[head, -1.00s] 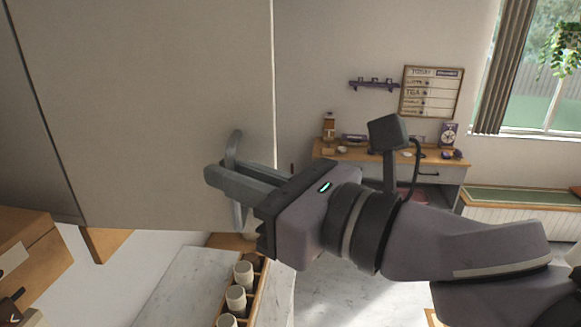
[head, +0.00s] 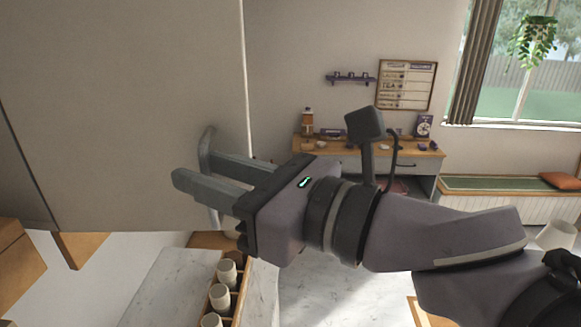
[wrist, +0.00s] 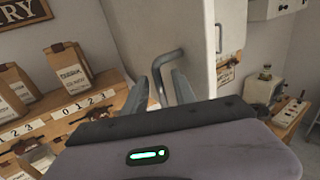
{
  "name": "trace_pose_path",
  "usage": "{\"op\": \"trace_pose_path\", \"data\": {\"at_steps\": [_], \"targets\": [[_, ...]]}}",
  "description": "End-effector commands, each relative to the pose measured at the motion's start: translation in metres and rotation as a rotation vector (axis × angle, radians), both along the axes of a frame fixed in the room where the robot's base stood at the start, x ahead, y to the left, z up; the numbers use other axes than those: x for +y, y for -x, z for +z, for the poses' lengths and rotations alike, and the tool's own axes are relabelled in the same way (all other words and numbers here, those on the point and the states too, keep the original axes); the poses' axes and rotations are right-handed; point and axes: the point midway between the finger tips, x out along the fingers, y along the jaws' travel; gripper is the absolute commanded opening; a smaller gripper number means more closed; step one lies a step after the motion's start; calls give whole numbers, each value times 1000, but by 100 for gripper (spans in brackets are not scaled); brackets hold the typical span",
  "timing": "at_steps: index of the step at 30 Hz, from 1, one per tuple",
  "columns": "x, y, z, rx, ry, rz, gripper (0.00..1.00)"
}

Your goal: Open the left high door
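The high door (head: 120,110) is a large plain beige panel filling the left of the head view. Its upright grey bar handle (head: 207,142) is near its right edge and also shows in the wrist view (wrist: 166,62). My gripper (head: 192,168) is at this handle. Its two fingers are apart, with a visible gap. In the wrist view the handle's lower end lies between the fingers (wrist: 169,88); I cannot tell whether either finger touches it. The fingers hide the handle's middle in the head view. How far the door stands from its cabinet is unclear.
A wooden rack of cups (head: 222,290) stands on the marble counter (head: 165,285) below. In the wrist view, shelves (wrist: 75,105) with paper bags (wrist: 72,72) are at left, and a second handle (wrist: 219,35) is to the right. A desk (head: 430,160) stands far back.

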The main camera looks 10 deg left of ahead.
Motion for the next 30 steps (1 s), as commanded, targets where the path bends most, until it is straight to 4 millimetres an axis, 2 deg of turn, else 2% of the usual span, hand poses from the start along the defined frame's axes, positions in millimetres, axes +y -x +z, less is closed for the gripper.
{"op": "trace_pose_path", "data": {"at_steps": [5,12,18,24,30], "targets": [[-38,11,-1,-3,0,-11,33],[-101,34,-4,-1,4,-13,33],[-140,50,-4,1,5,-6,33],[-156,57,-1,1,2,-2,33],[-157,58,0,1,0,0,33]]}}
